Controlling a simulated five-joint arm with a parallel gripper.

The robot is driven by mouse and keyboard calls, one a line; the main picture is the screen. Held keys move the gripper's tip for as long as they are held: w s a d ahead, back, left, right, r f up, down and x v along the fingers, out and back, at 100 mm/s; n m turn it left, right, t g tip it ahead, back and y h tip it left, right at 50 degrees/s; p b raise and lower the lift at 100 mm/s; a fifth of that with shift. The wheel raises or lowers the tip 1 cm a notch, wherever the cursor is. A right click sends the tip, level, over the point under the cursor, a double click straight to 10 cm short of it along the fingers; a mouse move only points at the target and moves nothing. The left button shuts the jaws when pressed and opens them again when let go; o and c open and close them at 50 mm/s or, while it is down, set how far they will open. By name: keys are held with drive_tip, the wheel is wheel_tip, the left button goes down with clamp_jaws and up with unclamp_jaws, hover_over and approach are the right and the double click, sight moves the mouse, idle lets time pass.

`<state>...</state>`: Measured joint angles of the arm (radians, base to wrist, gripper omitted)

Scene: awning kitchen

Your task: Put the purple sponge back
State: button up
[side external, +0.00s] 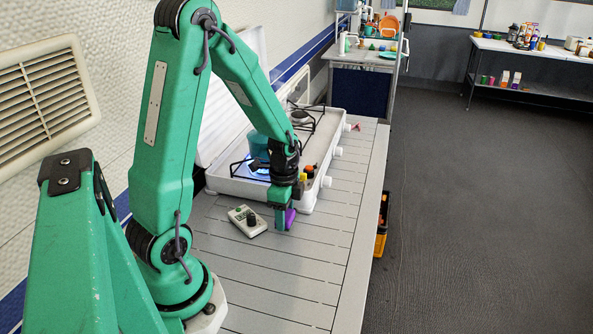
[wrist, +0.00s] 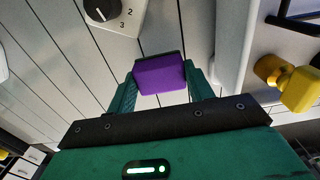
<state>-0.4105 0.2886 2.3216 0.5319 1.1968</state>
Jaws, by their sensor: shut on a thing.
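The purple sponge (side external: 290,218) is between the fingers of my gripper (side external: 284,218), low over the slatted table in the side external view. In the wrist view the purple sponge (wrist: 160,76) sits between the two green fingers of my gripper (wrist: 160,88), with a dark layer along its far edge. My gripper is shut on it. I cannot tell whether the sponge touches the table. No place marked for the sponge can be made out.
A white timer-like box with a black knob (side external: 247,221) lies just left of my gripper. The white camp stove (side external: 322,160) stands behind, with small yellow and orange-capped items near its front corner. The slatted table (side external: 330,250) is clear to the right and front.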

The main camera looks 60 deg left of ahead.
drive_tip(key=shift+f, duration=0.8)
drive_tip(key=shift+f, duration=0.2)
drive_tip(key=o, duration=0.9)
drive_tip(key=shift+o, duration=0.2)
drive_tip(key=shift+r, duration=0.1)
wheel_tip(320, 180, up, 12)
drive_tip(key=shift+r, duration=0.15)
